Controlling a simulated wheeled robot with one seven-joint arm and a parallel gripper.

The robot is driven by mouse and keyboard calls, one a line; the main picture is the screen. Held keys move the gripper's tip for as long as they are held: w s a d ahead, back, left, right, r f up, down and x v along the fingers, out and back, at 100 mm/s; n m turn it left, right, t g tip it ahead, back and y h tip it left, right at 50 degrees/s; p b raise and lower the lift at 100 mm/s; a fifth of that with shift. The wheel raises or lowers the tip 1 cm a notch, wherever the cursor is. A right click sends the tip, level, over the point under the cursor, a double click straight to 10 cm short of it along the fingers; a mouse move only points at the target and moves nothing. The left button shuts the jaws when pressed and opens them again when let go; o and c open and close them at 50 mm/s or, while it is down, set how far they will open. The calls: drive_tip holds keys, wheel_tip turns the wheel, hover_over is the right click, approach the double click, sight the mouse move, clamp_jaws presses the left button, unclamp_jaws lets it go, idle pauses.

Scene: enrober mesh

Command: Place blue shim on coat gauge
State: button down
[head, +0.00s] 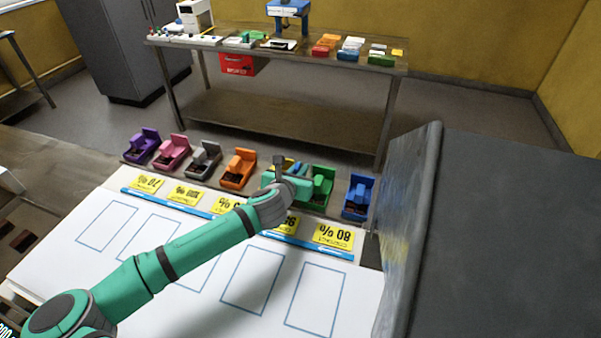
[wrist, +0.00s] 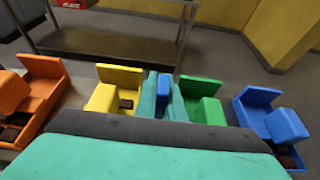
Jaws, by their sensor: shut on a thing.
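My gripper (wrist: 163,100) shows in the wrist view as two teal fingers shut on a narrow blue piece (wrist: 164,84), which looks like the blue shim. The fingers hide most of it. In the head view my gripper (head: 285,172) is over the row of coloured bins, between the yellow and green ones. A blue stand-like device (head: 288,9) with a pale plate below it is on the back table; I cannot tell for sure whether it is the coat gauge.
Coloured bins stand in a row, including orange (head: 238,168), green (head: 318,185) and blue (head: 358,197). Yellow percentage cards (head: 334,236) lie before them on a white board with blue outlines. A dark grey panel (head: 415,210) rises at right. Several small coloured blocks sit on the back table (head: 215,44).

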drive_tip(key=shift+f, duration=0.8)
drive_tip(key=shift+f, duration=0.1)
drive_tip(key=c, duration=2.1)
unclamp_jaws()
